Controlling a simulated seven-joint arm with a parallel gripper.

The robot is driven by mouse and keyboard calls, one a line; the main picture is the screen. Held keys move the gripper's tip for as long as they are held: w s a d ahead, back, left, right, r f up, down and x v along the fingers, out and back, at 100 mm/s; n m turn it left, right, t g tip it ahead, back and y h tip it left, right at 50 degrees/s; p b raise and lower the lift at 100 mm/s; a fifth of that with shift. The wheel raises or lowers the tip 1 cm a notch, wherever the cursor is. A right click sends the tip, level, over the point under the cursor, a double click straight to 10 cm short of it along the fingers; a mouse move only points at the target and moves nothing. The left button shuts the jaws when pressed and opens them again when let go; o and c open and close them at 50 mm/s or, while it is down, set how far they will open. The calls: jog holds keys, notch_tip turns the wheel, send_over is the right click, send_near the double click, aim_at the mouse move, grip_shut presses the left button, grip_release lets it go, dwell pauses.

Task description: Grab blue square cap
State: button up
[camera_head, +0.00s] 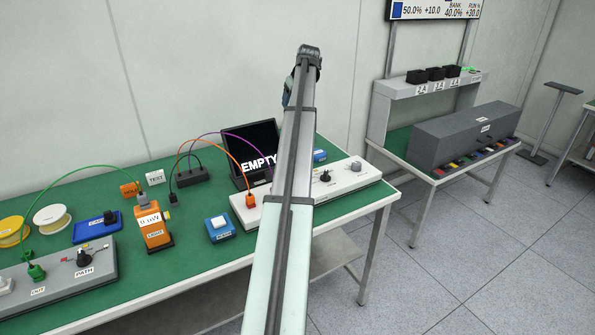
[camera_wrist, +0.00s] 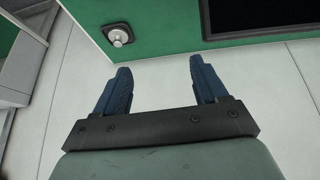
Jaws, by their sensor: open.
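My gripper (camera_wrist: 158,72) shows in the wrist view with its two dark blue fingers wide apart and nothing between them. In the head view my arm reaches up across the middle, and its end is too small and turned away to show the fingers clearly. A blue square block with a white square top (camera_head: 219,227) sits near the table's front edge, left of my arm. A smaller blue block (camera_head: 320,156) lies behind the white console, right of my arm. I cannot tell which of these is the blue square cap. My gripper is apart from both.
The green table (camera_head: 120,176) holds an orange device (camera_head: 154,228), a black EMPTY screen (camera_head: 250,150), a white console (camera_head: 345,179), spools and looped cables. The wrist view shows a silver round knob (camera_wrist: 118,36) and a black panel (camera_wrist: 265,14). A second bench (camera_head: 425,165) stands right.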

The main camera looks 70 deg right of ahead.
jog(key=a+f+g+y, duration=0.1)
jog(key=f, duration=0.6)
jog(key=s+a+f+g+y, duration=0.1)
jog(key=f, duration=0.7)
jog(key=s+a+f+g+y, duration=0.1)
jog(key=f+g+y, duration=0.1)
jog(key=f, duration=0.5)
jog(key=shift+s+a+f, duration=0.25)
jog(key=shift+a+f, duration=0.1)
jog(key=shift+f, duration=0.05)
jog(key=shift+w+d+f, duration=0.1)
jog(key=shift+w+f, duration=0.05)
jog(key=shift+f, duration=1.2)
jog(key=shift+w+d+f, duration=0.1)
jog(key=shift+f, duration=1.25)
jog(key=c, duration=1.1)
